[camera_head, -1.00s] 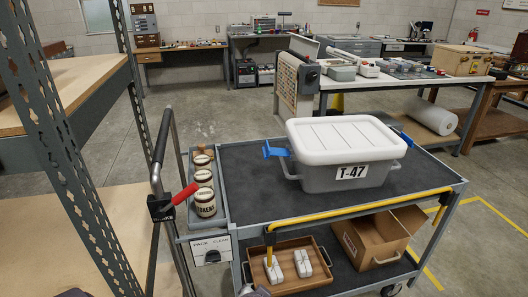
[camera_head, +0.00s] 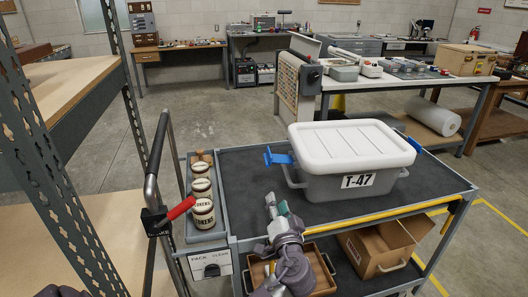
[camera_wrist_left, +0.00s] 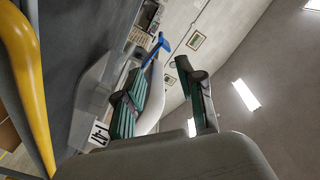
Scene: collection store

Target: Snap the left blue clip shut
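The left blue clip (camera_head: 277,157) sticks out sideways from the left end of a grey tub (camera_head: 330,186) with a white lid (camera_head: 350,143) and a T-47 label. It stands open, away from the lid. In the left wrist view the clip (camera_wrist_left: 158,47) shows beyond the fingers, with the lid (camera_wrist_left: 152,98) partly behind one finger. My left gripper (camera_head: 277,206) is in front of the clip, nearer the cart's front edge, apart from it. Its two green-padded fingers (camera_wrist_left: 160,72) are apart, with nothing held.
The tub stands on a dark-topped cart (camera_head: 245,190) with a yellow front rail (camera_head: 410,207). Jars (camera_head: 202,210) stand in a side tray at left, beside a red-handled lever (camera_head: 180,208). Another blue clip (camera_head: 414,144) shows at the tub's right. A cardboard box (camera_head: 378,250) is below.

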